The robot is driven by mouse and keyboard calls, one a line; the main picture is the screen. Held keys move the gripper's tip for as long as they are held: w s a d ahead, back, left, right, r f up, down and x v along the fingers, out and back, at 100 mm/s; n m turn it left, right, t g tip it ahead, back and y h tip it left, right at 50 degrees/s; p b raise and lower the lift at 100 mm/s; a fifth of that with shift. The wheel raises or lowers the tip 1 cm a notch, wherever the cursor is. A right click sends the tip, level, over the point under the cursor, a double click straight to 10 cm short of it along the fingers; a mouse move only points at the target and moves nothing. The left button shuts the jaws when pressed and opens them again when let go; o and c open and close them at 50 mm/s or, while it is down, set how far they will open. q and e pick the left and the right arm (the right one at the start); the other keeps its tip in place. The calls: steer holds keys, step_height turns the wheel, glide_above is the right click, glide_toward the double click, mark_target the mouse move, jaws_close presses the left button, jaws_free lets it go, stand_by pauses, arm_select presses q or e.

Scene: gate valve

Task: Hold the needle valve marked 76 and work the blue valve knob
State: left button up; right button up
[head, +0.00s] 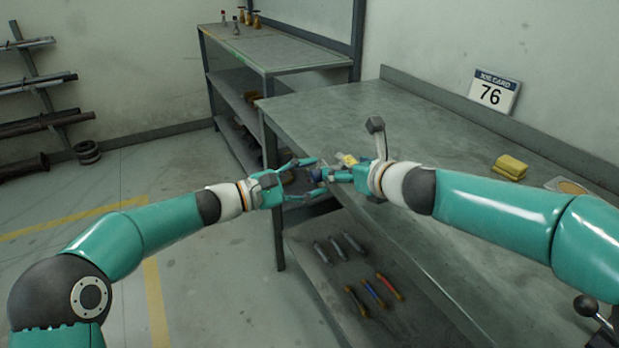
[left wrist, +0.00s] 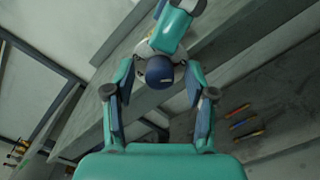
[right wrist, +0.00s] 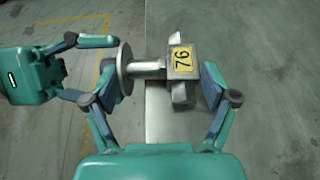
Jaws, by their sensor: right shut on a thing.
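The needle valve (right wrist: 180,40) has a grey metal body with a yellow 76 tag (right wrist: 182,60). A stem leads left to a round disc-shaped knob (right wrist: 125,68), whose blue face (left wrist: 159,72) shows in the left wrist view. My right gripper (right wrist: 160,76) is shut on the valve and holds it up near the bench's front edge. In the head view, the right gripper (head: 345,173) partly hides the valve. My left gripper (left wrist: 159,78) is open, its fingers on either side of the knob with gaps visible. In the head view, the left gripper (head: 320,177) faces the right one.
The job card 76 (head: 492,92) stands at the back of the bench (head: 430,150). Yellow sponges (head: 510,167) lie on the right. The lower shelf (head: 330,290) holds several grey parts and coloured-handled tools. Open floor lies left of the bench.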

arm_select(q)
jaws_close()
steer(key=shift+n, duration=0.8)
jaws_free()
steer(key=v, duration=1.2)
steer(key=shift+f, duration=0.15)
